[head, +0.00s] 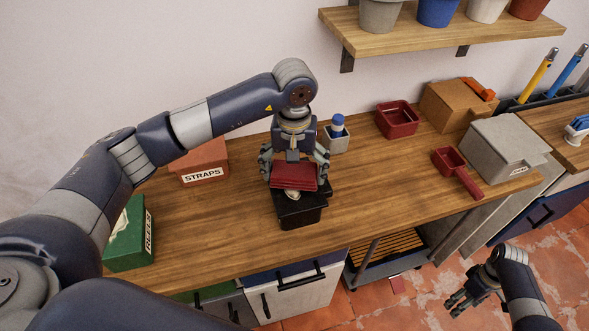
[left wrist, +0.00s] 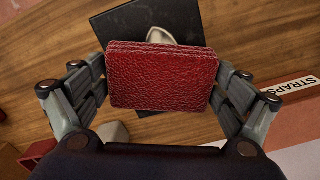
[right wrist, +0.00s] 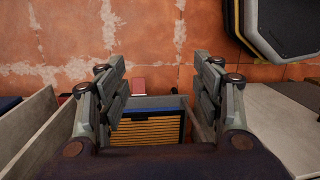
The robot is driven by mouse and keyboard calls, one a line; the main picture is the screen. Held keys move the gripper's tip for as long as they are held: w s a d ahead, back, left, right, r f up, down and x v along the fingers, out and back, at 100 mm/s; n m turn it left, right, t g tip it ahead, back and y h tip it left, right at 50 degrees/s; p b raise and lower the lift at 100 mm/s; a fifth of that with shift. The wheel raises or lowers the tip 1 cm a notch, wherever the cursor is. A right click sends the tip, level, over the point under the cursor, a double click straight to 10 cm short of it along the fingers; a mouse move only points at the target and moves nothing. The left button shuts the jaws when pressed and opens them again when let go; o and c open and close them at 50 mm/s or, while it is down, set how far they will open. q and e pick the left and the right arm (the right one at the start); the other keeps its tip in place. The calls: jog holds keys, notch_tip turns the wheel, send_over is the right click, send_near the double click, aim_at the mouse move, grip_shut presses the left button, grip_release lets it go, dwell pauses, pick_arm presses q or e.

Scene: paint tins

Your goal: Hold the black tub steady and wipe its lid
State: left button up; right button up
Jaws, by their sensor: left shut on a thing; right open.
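The black tub (head: 300,216) stands upright on the wooden worktop, below my left gripper. Its dark lid (left wrist: 125,35) carries a pale, rounded patch (left wrist: 173,36), partly hidden behind the red pad. My left gripper (head: 294,170) is shut on a red, leathery-looking folded pad (left wrist: 162,78), held over the lid. I cannot tell whether the pad touches the lid. My right gripper (head: 470,290) is open and empty, out over the tiled floor, away from the tub; its parted fingers show in the right wrist view (right wrist: 160,85).
A STRAPS box (head: 203,168) and a green box (head: 128,240) stand left of the tub. A pale pot with a blue-topped item (head: 337,137) is close behind. Red bins (head: 397,119) and a grey box (head: 505,145) stand right. The worktop just right of the tub is clear.

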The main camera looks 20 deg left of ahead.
jog(key=w+d+r+n+y, duration=0.15)
jog(key=w+r, duration=0.35)
jog(key=r, duration=0.5)
jog(key=w+r+n, duration=0.2)
jog(key=w+r, duration=0.2)
jog(key=r, duration=0.6)
jog(key=w+a+r+n, duration=0.3)
jog(key=w+a+r, duration=0.2)
jog(key=w+r, duration=0.3)
jog(key=n+y, duration=0.2)
jog(key=n, duration=0.9)
send_near(330, 185)
jog(key=shift+m+g, duration=0.25)
jog(key=shift+g, duration=0.05)
jog(key=x, duration=1.2)
jog(key=shift+w+a+f, duration=0.1)
jog(key=shift+w, duration=0.15)
jog(key=shift+c, duration=0.6)
grip_shut()
